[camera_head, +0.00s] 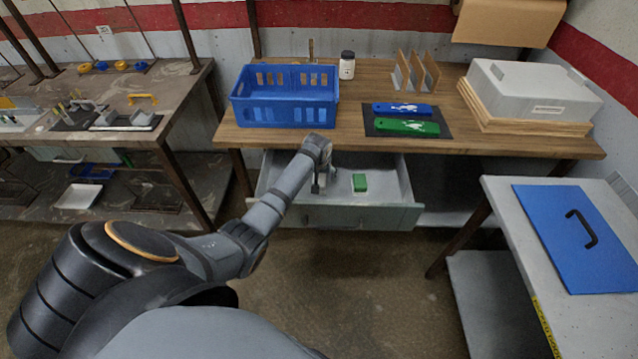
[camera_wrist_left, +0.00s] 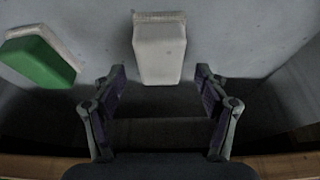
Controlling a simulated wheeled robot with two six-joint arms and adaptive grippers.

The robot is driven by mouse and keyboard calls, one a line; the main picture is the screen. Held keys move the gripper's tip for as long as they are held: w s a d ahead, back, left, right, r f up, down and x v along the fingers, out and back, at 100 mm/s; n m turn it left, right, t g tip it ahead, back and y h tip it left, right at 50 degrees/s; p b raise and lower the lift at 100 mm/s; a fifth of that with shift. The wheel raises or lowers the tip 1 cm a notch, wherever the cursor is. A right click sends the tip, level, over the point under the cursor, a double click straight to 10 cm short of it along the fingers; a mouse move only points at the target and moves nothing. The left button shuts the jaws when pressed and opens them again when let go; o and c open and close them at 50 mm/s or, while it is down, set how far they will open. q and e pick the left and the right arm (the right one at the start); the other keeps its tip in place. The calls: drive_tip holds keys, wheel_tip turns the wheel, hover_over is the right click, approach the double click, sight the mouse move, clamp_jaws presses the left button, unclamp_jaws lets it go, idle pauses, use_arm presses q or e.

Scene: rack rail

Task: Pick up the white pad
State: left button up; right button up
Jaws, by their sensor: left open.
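The white pad (camera_wrist_left: 159,50) lies in the open drawer (camera_head: 345,215) under the middle table. It shows clearly in the left wrist view, just beyond the fingertips and between their lines. In the head view my left arm and gripper mostly hide it. My left gripper (camera_head: 318,183) reaches down into the drawer. Its fingers are spread and empty in the left wrist view (camera_wrist_left: 160,82). A green pad (camera_head: 360,182) lies to the right in the drawer, and in the left wrist view (camera_wrist_left: 36,62) it is at the left. My right gripper is out of view.
The wooden tabletop (camera_head: 350,135) overhangs the drawer's back. On it stand a blue crate (camera_head: 285,112), a white bottle (camera_head: 347,66), a dark mat with a blue and a green tool (camera_head: 407,127), and a grey box (camera_head: 535,92). A side table (camera_head: 505,205) with a blue panel stands at right.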

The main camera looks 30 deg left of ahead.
use_arm(q)
drive_tip(key=shift+x, duration=0.85)
drive_tip(key=shift+w+f, duration=0.1)
drive_tip(key=shift+f, duration=0.1)
drive_tip(key=shift+r, duration=0.1)
drive_tip(key=shift+c, duration=0.6)
drive_tip(key=c, duration=1.1)
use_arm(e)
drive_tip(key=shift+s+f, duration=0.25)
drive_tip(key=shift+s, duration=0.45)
